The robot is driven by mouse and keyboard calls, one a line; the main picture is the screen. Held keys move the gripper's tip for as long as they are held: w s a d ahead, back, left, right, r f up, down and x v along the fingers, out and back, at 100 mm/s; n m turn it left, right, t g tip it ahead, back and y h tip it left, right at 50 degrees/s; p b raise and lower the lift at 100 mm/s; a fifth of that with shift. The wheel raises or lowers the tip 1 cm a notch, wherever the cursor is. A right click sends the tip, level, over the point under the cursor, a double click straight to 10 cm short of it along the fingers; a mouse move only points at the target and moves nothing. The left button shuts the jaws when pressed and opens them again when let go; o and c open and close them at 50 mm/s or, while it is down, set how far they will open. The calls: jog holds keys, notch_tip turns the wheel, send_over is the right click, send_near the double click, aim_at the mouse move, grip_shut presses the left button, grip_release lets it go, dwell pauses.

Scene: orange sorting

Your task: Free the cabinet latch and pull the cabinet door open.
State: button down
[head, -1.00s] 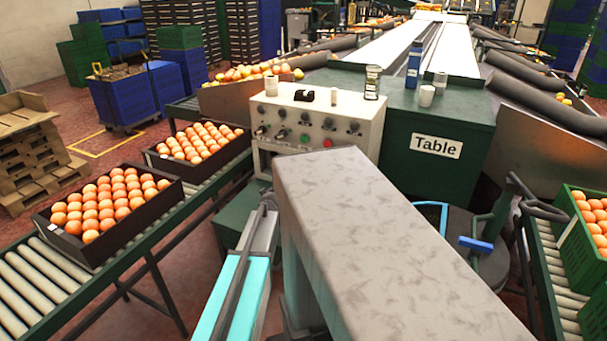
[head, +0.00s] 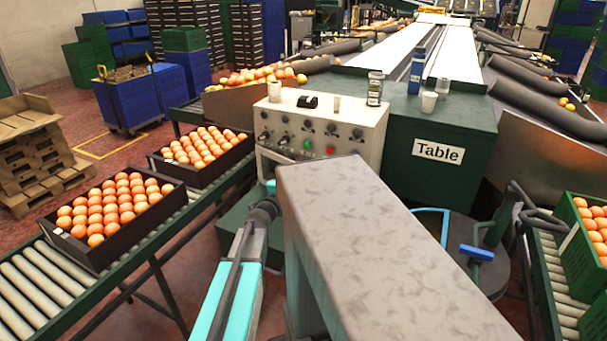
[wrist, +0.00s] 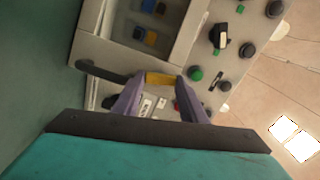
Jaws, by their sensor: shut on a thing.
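The cabinet (head: 365,132) is a pale box with knobs and red and green buttons, standing ahead of me beside the green table. In the wrist view its front (wrist: 199,38) appears tilted, with a framed, windowed door panel (wrist: 182,48). A dark latch handle (wrist: 98,71) with a yellow part (wrist: 161,79) lies across the front by the panel's edge. My gripper (wrist: 158,88) has its two purple fingers on either side of the yellow part and is shut on the latch. The door looks closed, though its edge is partly hidden. In the head view my arm hides the gripper and latch.
The green table (head: 440,110) holds a jar (head: 375,88), a blue bottle (head: 417,72) and cups. Crates of oranges (head: 165,218) line the roller conveyor (head: 60,265) at left. A green crate (head: 577,250) stands at right. Floor shows beyond the left conveyor.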

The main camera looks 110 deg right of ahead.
jog(key=w, duration=0.2)
jog(key=w+a+p, duration=0.1)
jog(key=w, duration=0.2)
jog(key=shift+w+a+r, duration=0.1)
jog(key=shift+w, duration=0.25)
jog(key=c, duration=1.1)
grip_release()
jog(key=shift+s, duration=0.1)
jog(key=shift+s+a, duration=0.15)
jog(key=shift+a, duration=0.1)
jog(key=shift+a+f, duration=0.1)
jog(key=shift+f, duration=0.1)
